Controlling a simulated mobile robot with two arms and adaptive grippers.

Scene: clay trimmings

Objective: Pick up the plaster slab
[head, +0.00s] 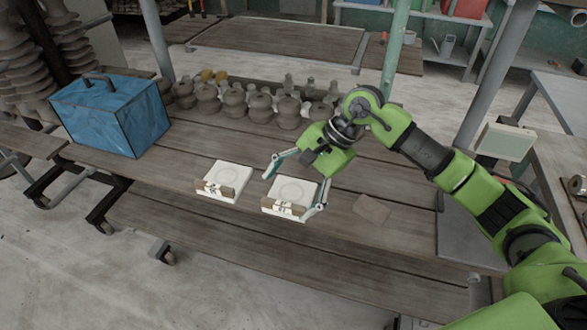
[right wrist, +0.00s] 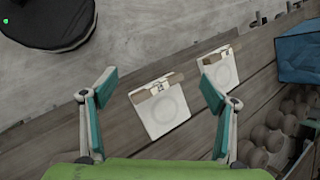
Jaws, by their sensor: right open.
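Two white square slabs, each with a round mark and a brown label strip on the front edge, lie on the wooden table. The right slab (head: 291,189) also shows in the right wrist view (right wrist: 164,112). The left slab (head: 224,176) shows there too (right wrist: 222,72); both look like plaster. My right gripper (head: 293,192) is open, with its fingers (right wrist: 157,80) spread to either side of the right slab. I cannot tell whether they touch it. Nothing is held. My left gripper is not in view.
A row of grey clay pots (head: 235,102) lines the back. A thin brown piece (head: 371,209) lies right of the slabs. A dark round object (right wrist: 48,22) shows in the right wrist view. Front planks are bare.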

